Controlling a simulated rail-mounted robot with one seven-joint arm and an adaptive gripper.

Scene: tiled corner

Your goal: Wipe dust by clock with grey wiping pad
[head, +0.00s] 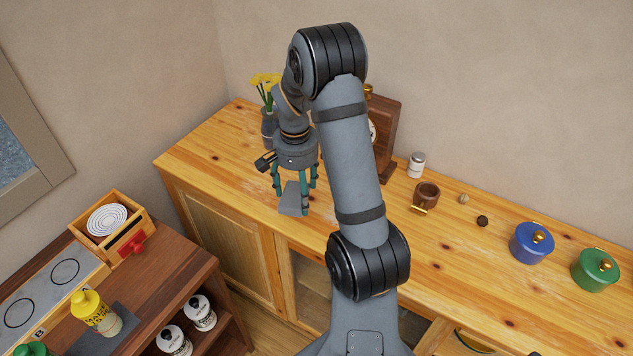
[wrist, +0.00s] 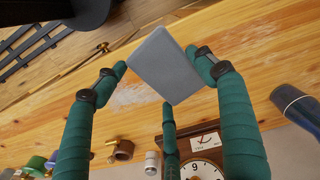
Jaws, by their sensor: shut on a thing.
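My gripper (head: 294,188) has its teal fingers shut on the grey wiping pad (head: 291,202), above or against the wooden cabinet top near its front edge. I cannot tell whether the pad touches the wood. In the wrist view the pad (wrist: 166,64) sits tilted between the fingers of my gripper (wrist: 163,72). A whitish dust patch (wrist: 131,94) shows on the wood beside and partly under the pad. The brown wooden clock (head: 388,135) stands at the back, partly hidden by my arm; its white dial (wrist: 200,170) shows in the wrist view.
A dark vase with yellow flowers (head: 268,125) stands left of the clock. A white-lidded jar (head: 416,165), a brown mug (head: 426,195), a blue pot (head: 531,243) and a green pot (head: 595,269) stand to the right. A lower stove unit (head: 160,275) is front left.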

